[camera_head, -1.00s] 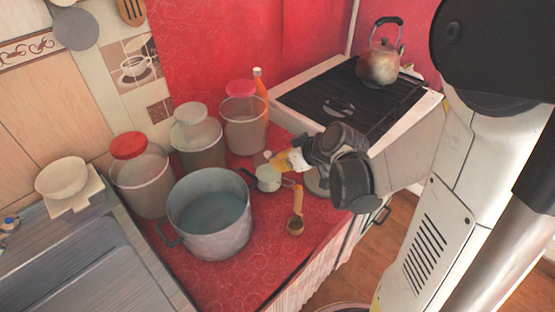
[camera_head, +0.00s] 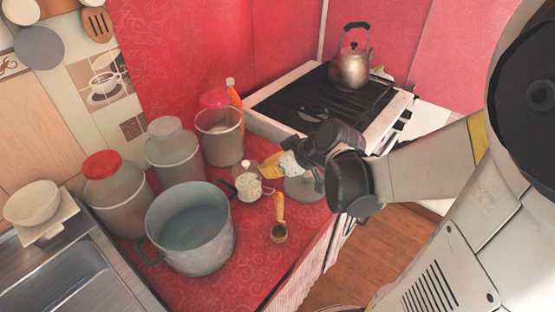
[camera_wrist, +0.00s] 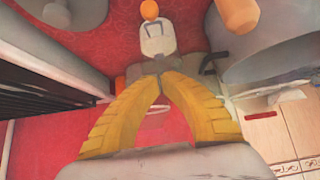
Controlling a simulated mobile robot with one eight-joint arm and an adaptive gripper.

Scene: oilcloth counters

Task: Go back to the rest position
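My gripper (camera_head: 268,167) has yellow fingers and hangs over the red counter (camera_head: 250,250), beside the small glass jars. In the wrist view its fingers (camera_wrist: 156,72) slant inward and meet at the tips, with nothing clearly held between them. A small pale container (camera_wrist: 157,38) shows just beyond the tips; I cannot tell whether they touch it. In the head view a small clear jar (camera_head: 248,188) stands just below and left of the fingertips. My arm reaches in from the right, past the stove's near side.
A large grey pot (camera_head: 190,235) stands left of my gripper. Lidded jars (camera_head: 173,155) stand behind. The stove (camera_head: 265,115) with a kettle (camera_head: 351,70) is at the back right. Wooden floor (camera_head: 360,260) shows below the counter edge.

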